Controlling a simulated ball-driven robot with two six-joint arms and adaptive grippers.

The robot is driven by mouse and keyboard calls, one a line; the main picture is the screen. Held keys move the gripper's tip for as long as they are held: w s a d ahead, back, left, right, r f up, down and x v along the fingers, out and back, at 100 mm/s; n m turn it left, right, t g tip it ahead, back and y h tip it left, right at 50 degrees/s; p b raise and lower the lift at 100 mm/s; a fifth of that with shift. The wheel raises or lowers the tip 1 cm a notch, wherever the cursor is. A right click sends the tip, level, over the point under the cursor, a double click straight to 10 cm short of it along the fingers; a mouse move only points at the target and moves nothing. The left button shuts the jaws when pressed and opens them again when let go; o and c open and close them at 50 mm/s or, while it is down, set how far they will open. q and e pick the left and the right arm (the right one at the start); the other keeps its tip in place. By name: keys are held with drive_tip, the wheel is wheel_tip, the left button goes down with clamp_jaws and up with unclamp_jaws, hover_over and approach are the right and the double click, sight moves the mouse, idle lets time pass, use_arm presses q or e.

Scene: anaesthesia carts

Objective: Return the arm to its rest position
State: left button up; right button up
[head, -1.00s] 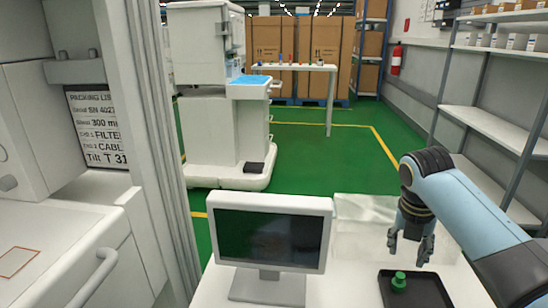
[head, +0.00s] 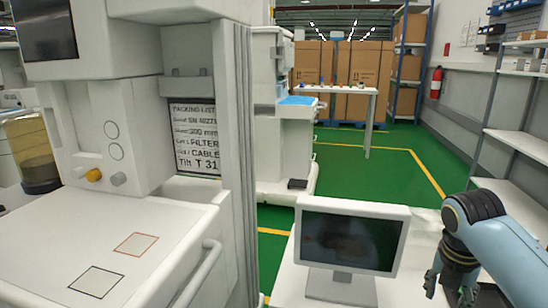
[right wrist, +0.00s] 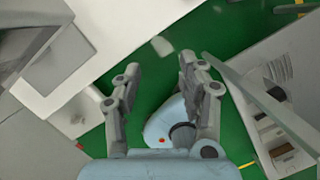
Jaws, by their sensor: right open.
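My right arm (head: 505,240) is blue-grey with a dark wrist joint and comes in from the right edge of the head view. My right gripper (head: 450,291) hangs downward at the bottom right, over the white table beside the monitor. In the right wrist view the gripper (right wrist: 158,66) has its two grey fingers spread apart with nothing between them. Part of a dark tray (head: 490,296) shows behind the gripper, mostly hidden by it and cut off by the frame. My left gripper is not in view.
A monitor (head: 350,238) stands on the white table left of my right gripper. A white cart (head: 120,228) with two outlined squares and a packing list (head: 194,135) fills the left. Shelves (head: 520,130) line the right wall. Green floor (head: 385,180) lies open beyond.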

drive_tip(key=s+a+r+m+t, duration=0.1)
drive_tip(key=s+a+r+m, duration=0.15)
drive_tip(key=s+m, duration=0.6)
drive_tip(key=s+a+r+m+y, duration=0.1)
drive_tip(key=s+a+r+m, duration=0.15)
drive_tip(key=s+m, duration=0.6)
drive_tip(key=s+a+r+m+t, duration=0.1)
drive_tip(key=s+a+m, duration=0.3)
drive_tip(key=s+m, duration=0.45)
drive_tip(key=s+d+f+g, duration=0.1)
drive_tip(key=s+f, duration=0.1)
drive_tip(key=f, duration=1.2)
drive_tip(key=s+d+f+g, duration=0.1)
drive_tip(key=d+f, duration=0.1)
drive_tip(key=f, duration=1.2)
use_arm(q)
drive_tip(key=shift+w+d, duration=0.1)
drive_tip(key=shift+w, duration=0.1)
use_arm(e)
drive_tip(key=s+f, duration=1.4)
drive_tip(key=s, duration=0.3)
drive_tip(key=shift+s+d+g, duration=0.2)
drive_tip(key=shift+d+g, duration=0.2)
